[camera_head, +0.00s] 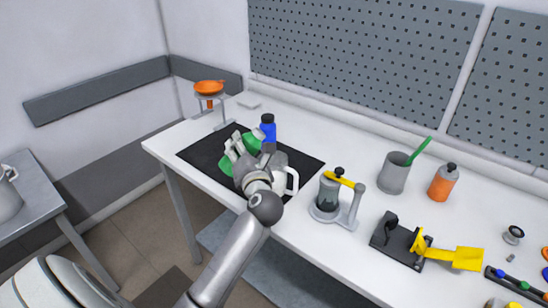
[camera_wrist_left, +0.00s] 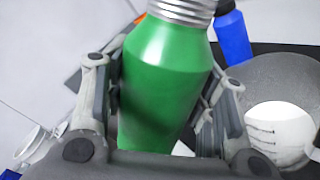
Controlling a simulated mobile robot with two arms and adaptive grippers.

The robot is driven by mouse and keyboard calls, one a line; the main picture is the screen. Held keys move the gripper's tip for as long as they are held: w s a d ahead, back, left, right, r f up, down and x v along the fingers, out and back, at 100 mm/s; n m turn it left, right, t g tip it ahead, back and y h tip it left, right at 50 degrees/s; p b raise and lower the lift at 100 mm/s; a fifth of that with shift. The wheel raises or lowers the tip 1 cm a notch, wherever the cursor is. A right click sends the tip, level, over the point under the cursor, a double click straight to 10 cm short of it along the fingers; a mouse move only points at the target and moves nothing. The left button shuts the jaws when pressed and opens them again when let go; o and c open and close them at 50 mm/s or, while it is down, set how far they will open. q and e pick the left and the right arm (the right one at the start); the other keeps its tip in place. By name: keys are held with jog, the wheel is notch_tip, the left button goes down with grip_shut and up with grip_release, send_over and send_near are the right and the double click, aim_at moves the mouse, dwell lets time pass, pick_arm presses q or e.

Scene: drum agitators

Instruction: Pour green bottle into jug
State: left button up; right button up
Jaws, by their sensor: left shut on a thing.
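My left gripper (camera_head: 240,150) is shut on the green bottle (camera_head: 253,140), which hangs over the black mat. In the left wrist view the bottle (camera_wrist_left: 165,80) stands between the fingers (camera_wrist_left: 160,105), its threaded metal neck at the top edge. How far it tilts is hard to tell. The jug (camera_head: 292,182) is just right of the gripper, mostly hidden behind it except for its white handle. In the left wrist view the jug (camera_wrist_left: 238,75) is grey with a pale inside bearing marks, right of the bottle and apart from it. My right gripper is out of view.
A blue bottle (camera_head: 268,129) stands behind the green one. The black mat (camera_head: 200,155) lies beneath. A press-like stand with a yellow lever (camera_head: 345,182), a grey cup (camera_head: 394,176) and an orange bottle (camera_head: 442,183) stand to the right.

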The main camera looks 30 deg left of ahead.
pick_arm(q)
jog(key=shift+w+f, duration=0.1)
dwell(0.3)
jog(key=shift+m, duration=0.3)
jog(key=shift+a, duration=0.1)
jog(key=shift+s+m, duration=0.2)
jog(key=shift+m, duration=0.1)
jog(key=shift+w+f, duration=0.1)
jog(key=shift+f, duration=0.05)
dwell(0.5)
jog(key=shift+f+m+p, duration=0.1)
jog(key=shift+m+p, duration=0.2)
jog(key=shift+m, duration=0.1)
jog(key=shift+a, duration=0.1)
dwell(0.3)
